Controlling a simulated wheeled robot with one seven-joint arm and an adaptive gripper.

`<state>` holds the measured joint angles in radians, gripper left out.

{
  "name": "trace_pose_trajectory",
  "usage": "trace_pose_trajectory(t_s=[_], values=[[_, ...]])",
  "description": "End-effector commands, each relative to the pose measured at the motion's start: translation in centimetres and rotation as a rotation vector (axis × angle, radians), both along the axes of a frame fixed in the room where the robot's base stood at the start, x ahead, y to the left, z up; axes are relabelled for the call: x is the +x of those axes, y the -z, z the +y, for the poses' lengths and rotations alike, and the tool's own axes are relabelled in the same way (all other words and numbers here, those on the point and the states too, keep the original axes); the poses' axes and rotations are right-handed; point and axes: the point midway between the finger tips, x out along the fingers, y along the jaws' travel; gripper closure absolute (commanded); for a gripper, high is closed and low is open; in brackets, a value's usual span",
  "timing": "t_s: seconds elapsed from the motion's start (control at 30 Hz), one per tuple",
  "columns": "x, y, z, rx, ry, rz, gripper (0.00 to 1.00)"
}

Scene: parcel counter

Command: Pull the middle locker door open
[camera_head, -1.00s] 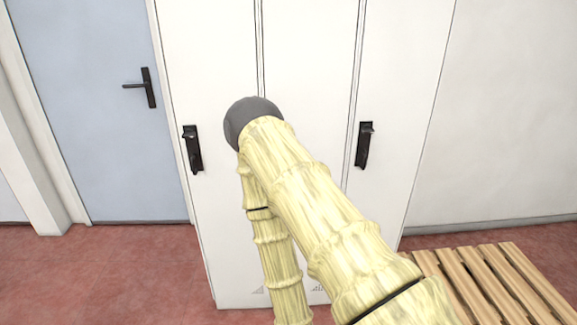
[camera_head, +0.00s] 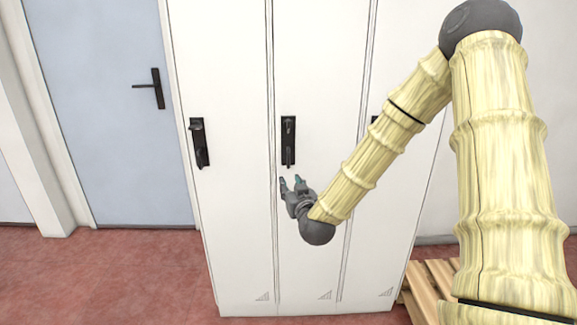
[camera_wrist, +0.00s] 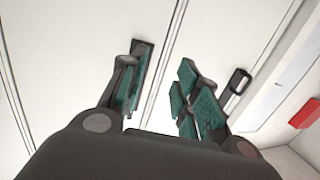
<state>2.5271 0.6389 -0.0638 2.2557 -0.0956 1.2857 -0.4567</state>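The middle locker door (camera_head: 318,80) is white and looks closed, flush with its neighbours. Its dark upright handle (camera_head: 288,141) sits near the door's left edge. My gripper (camera_head: 292,182) is just below this handle, fingers pointing up towards it, and looks apart from it. In the wrist view my gripper (camera_wrist: 158,100) is open, with teal pads spread and nothing between them. A dark handle plate (camera_wrist: 143,52) shows there, partly hidden behind the left finger.
The left locker's handle (camera_head: 199,143) is clear; the right locker's handle is mostly hidden behind my arm. A blue door (camera_head: 95,90) is at the left. A wooden slatted pallet (camera_head: 425,290) lies at lower right. A red object (camera_wrist: 305,113) shows in the wrist view.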

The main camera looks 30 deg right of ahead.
Motion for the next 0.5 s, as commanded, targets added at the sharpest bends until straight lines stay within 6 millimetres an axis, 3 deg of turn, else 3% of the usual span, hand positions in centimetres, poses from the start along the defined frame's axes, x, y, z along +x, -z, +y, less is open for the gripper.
trace_pose_trajectory(t_s=[0.2, 0.5], values=[[0.4, -3.0, -2.1, -0.016, 0.042, -0.084, 0.68], [3.0, -3.3, -3.3, -0.017, 0.047, -0.090, 0.68]])
